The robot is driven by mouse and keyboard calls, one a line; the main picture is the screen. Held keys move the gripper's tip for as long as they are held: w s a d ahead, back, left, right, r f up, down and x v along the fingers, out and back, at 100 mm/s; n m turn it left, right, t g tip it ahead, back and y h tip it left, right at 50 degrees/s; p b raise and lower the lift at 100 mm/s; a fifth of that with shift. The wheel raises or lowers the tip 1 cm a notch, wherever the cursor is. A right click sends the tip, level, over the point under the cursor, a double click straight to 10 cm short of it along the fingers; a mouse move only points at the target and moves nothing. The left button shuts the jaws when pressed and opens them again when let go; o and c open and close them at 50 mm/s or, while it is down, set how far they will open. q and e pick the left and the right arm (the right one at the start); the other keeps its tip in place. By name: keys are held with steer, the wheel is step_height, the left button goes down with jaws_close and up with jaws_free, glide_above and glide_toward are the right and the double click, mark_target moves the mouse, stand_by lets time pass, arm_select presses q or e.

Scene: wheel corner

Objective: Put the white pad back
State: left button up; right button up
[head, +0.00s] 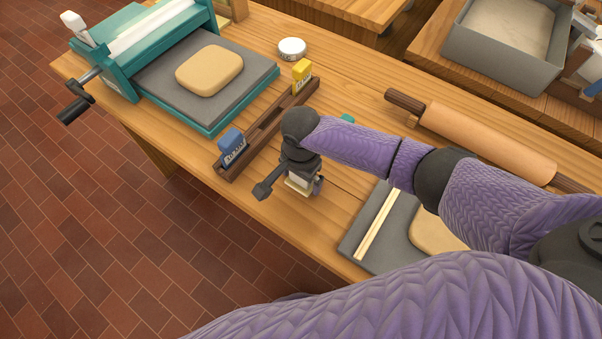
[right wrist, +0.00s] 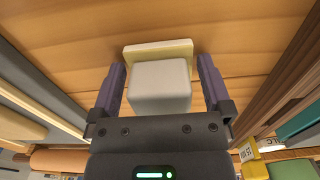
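The white pad (right wrist: 160,84), a white block on a cream base, is between the fingers of my right gripper (right wrist: 160,88) in the right wrist view. Narrow gaps show on both sides of it, so the fingers are open around it. In the head view my right gripper (head: 292,188) points down by the bench's front edge, and the pad's cream base (head: 299,186) shows low between the fingers, at or just above the bench top. A dark wooden rack (head: 262,133) stands just left of it, holding a blue pad (head: 232,147) and a yellow pad (head: 302,74). My left gripper is out of view.
A teal press with a grey bed (head: 226,106) and a clay slab (head: 209,70) stands left of the rack. A white round tin (head: 292,48) is behind. A rolling pin (head: 489,137) lies to the right. A grey board (head: 357,237) with wooden strips lies in front.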

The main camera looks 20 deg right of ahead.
steer(key=shift+f+b, duration=0.15)
steer(key=shift+b, duration=0.8)
step_height(320, 180, up, 10)
steer(key=p, duration=0.6)
steer(key=shift+w+f, duration=0.1)
steer(key=shift+f, duration=0.05)
steer(key=shift+r, duration=0.45)
